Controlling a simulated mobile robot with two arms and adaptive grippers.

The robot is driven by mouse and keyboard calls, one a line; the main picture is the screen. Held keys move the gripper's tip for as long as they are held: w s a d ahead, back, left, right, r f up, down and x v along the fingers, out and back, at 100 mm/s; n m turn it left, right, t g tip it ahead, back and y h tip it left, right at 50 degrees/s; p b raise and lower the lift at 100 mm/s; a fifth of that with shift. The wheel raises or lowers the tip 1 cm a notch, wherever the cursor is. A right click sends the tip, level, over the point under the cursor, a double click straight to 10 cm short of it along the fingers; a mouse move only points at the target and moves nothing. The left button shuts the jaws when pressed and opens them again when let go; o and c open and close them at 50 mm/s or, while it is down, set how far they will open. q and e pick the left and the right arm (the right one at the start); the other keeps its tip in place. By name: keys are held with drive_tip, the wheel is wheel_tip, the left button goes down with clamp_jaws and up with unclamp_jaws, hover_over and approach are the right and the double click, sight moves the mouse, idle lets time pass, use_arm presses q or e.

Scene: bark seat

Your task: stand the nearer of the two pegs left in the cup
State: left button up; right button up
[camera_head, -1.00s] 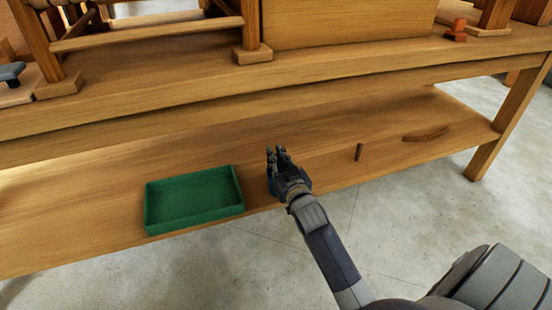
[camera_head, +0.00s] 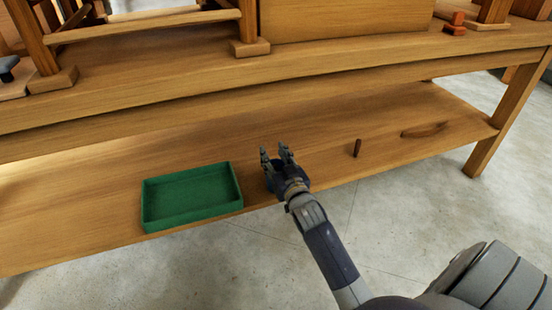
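My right gripper (camera_head: 275,150) is over the front of the lower shelf, its fingers spread with a gap between them and no peg visible in it. A dark blue thing (camera_head: 305,183), perhaps the cup, shows in small parts behind and beside the gripper; the gripper hides most of it, so I cannot tell what is inside. A small dark brown peg (camera_head: 357,148) stands upright on the shelf, to the right of the gripper and apart from it. I see no second peg clearly. My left gripper is out of view.
A green tray (camera_head: 148,207), seemingly empty, sits on the lower shelf (camera_head: 90,215) left of the gripper. A curved wooden piece (camera_head: 425,131) lies right of the peg. The bench top (camera_head: 180,83) overhangs the shelf behind. Shelf between gripper and peg is clear.

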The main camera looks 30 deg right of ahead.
drive_tip(key=v, duration=1.2)
drive_tip(key=shift+r, duration=0.1)
idle(0.6)
